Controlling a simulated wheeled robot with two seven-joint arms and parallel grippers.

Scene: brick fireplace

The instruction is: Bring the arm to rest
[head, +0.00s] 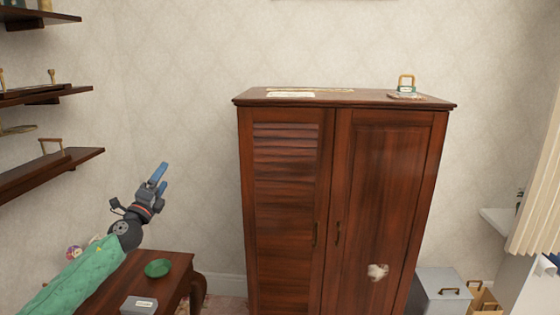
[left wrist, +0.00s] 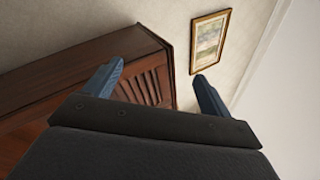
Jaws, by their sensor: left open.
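My left arm, in a green sleeve, comes in from the lower left of the head view. My left gripper (head: 159,178) is raised above a small wooden table and points up and to the right. Its two blue fingers are apart with nothing between them. The left wrist view also shows the open gripper (left wrist: 155,85), with the wooden cabinet and a framed picture beyond the fingers. My right gripper shows in neither view.
A tall wooden cabinet (head: 285,210) stands ahead against the wall. The small table (head: 182,268) bears a green dish (head: 158,268) and a small grey box (head: 139,305). Wall shelves (head: 45,172) are at the left. A grey bin (head: 437,290) stands at the lower right.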

